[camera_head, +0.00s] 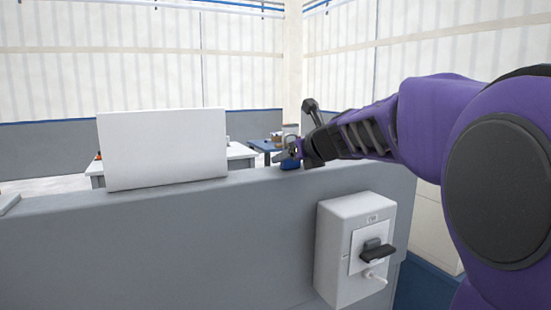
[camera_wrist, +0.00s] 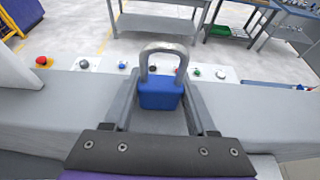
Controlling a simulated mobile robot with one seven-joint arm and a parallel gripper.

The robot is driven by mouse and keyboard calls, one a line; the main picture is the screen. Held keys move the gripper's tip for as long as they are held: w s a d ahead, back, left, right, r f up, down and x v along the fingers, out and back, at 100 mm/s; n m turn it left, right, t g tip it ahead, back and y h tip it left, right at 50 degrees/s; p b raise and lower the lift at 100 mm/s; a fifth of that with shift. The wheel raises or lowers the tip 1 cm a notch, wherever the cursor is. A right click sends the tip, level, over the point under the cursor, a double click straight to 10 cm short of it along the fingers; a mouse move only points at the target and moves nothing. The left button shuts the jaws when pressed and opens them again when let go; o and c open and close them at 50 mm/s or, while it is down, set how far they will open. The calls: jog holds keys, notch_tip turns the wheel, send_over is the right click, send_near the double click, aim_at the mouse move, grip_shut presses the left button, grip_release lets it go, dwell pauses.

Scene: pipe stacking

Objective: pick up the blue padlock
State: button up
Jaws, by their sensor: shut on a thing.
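The blue padlock (camera_wrist: 160,93) has a blue body and a grey shackle that points away from my gripper in the wrist view. My gripper (camera_wrist: 160,116) is shut on the padlock's body, with one finger on each side. In the head view, my gripper (camera_head: 291,152) is at the top of the grey panel, and the padlock (camera_head: 290,164) shows as a small blue patch below it. I cannot tell whether the padlock touches the panel's top.
A grey panel (camera_head: 150,250) runs across the front. A white board (camera_head: 162,148) stands on its top at left. A white switch box (camera_head: 345,250) with a black handle is on its face. A row of coloured buttons (camera_wrist: 83,64) lies beyond the padlock. Tables (camera_wrist: 160,24) stand behind.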

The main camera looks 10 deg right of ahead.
grip_shut()
notch_tip(320, 180, up, 18)
jog(key=p, duration=0.8)
jog(key=shift+p, duration=0.3)
jog(key=shift+s, duration=0.1)
